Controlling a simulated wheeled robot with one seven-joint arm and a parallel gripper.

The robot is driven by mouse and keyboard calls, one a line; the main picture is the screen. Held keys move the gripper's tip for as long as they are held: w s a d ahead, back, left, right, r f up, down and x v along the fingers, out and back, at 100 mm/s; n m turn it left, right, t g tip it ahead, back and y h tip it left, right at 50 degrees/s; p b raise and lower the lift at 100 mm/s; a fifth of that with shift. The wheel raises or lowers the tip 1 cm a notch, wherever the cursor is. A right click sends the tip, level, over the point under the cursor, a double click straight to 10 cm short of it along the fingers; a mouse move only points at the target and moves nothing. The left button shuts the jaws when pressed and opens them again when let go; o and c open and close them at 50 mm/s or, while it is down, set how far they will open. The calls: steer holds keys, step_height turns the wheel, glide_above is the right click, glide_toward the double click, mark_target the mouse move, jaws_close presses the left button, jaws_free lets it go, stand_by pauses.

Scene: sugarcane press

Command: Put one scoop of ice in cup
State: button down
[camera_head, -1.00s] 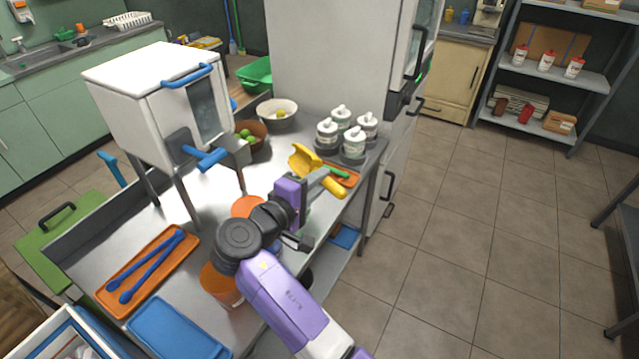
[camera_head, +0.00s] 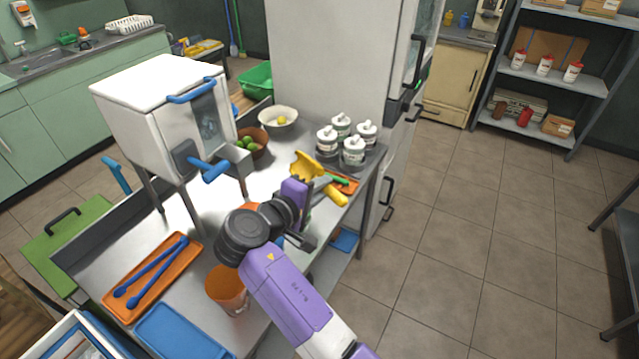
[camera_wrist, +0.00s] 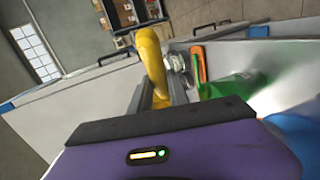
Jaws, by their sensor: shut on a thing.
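My gripper (camera_head: 312,196) is shut on a yellow scoop (camera_head: 306,164) above the right side of the steel table. In the wrist view the scoop's yellow handle (camera_wrist: 152,65) stands between the fingers. Whether the scoop holds any ice is too small to tell. An orange cup (camera_head: 228,290) stands on the table beside my arm, at the front. Another orange item (camera_head: 249,206) is mostly hidden behind my arm. At the lower left, a blue-rimmed container (camera_head: 66,345) is partly in view; its contents are unclear.
A white press machine (camera_head: 160,112) stands at the table's back left. An orange tray (camera_head: 152,272) holds blue tongs, and a blue tray (camera_head: 180,332) lies in front. Several lidded jars (camera_head: 353,153), bowls (camera_head: 278,121) and an orange board (camera_head: 346,185) with a green-handled tool crowd the far end.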

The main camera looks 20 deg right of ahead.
steer(key=shift+d+r+m+g+y+p, duration=0.2)
steer(key=shift+r+y+p, duration=0.2)
steer(key=shift+p, duration=0.5)
steer(key=shift+d+r+m+g+y+p, duration=0.1)
steer(key=shift+r+m+g+y+p, duration=0.2)
steer(key=shift+p, duration=0.6)
steer(key=shift+y, duration=0.3)
steer(key=shift+f, duration=0.15)
steer(key=shift+w+p, duration=0.1)
steer(key=shift+p, duration=0.25)
steer(key=shift+r+p, duration=0.35)
steer(key=shift+p, duration=0.05)
steer(key=shift+d+r+g+y+p, duration=0.25)
steer(key=shift+g+y+p, duration=0.15)
steer(key=shift+y+p, duration=0.25)
steer(key=shift+d+r+m+g+y, duration=0.15)
steer(key=shift+m+g+y, duration=0.1)
steer(key=shift+y, duration=0.35)
steer(key=shift+a+r+m+g+y, duration=0.15)
steer(key=shift+m+y, duration=0.1)
steer(key=shift+y, duration=0.3)
steer(key=shift+d, duration=0.15)
